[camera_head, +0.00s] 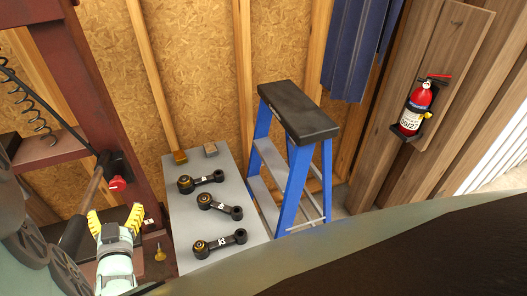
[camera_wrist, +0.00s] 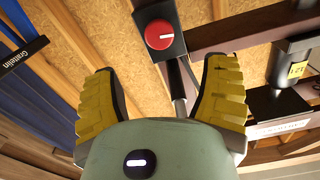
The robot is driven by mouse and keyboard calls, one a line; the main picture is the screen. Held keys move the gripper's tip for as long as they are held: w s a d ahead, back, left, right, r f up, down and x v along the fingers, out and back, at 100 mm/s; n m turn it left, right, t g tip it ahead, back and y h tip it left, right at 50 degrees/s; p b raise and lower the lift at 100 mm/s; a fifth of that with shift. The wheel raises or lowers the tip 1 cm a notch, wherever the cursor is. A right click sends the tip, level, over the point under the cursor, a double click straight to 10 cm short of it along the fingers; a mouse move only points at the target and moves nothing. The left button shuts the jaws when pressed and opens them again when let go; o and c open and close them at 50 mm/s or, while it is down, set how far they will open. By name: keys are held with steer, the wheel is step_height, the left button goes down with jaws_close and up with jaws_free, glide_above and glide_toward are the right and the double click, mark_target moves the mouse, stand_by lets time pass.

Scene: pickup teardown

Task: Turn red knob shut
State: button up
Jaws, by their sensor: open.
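The red knob (camera_wrist: 159,35) is round with a white pointer line and sits on a black box (camera_wrist: 158,12). In the wrist view it is ahead of my gripper (camera_wrist: 160,95), between and beyond the two yellow ribbed fingers. The fingers are wide apart with nothing between them, and they do not touch the knob. In the head view the red knob (camera_head: 117,184) is on the dark red frame at the left. My gripper (camera_head: 115,218) is just below it there, with yellow fingers spread.
A dark red steel frame (camera_head: 85,80) with a coiled black hose (camera_head: 38,122) stands at left. A grey table (camera_head: 182,228) holds several black link arms. A blue stepladder (camera_head: 292,190) and a wall-mounted fire extinguisher (camera_head: 414,108) are farther right.

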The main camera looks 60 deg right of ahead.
mark_target(118, 186)
steer(key=b+x, duration=0.2)
steer(key=x, duration=0.7)
steer(key=shift+w+d+b, duration=0.25)
steer(key=shift+d+b, duration=0.05)
steer(key=c, duration=1.2)
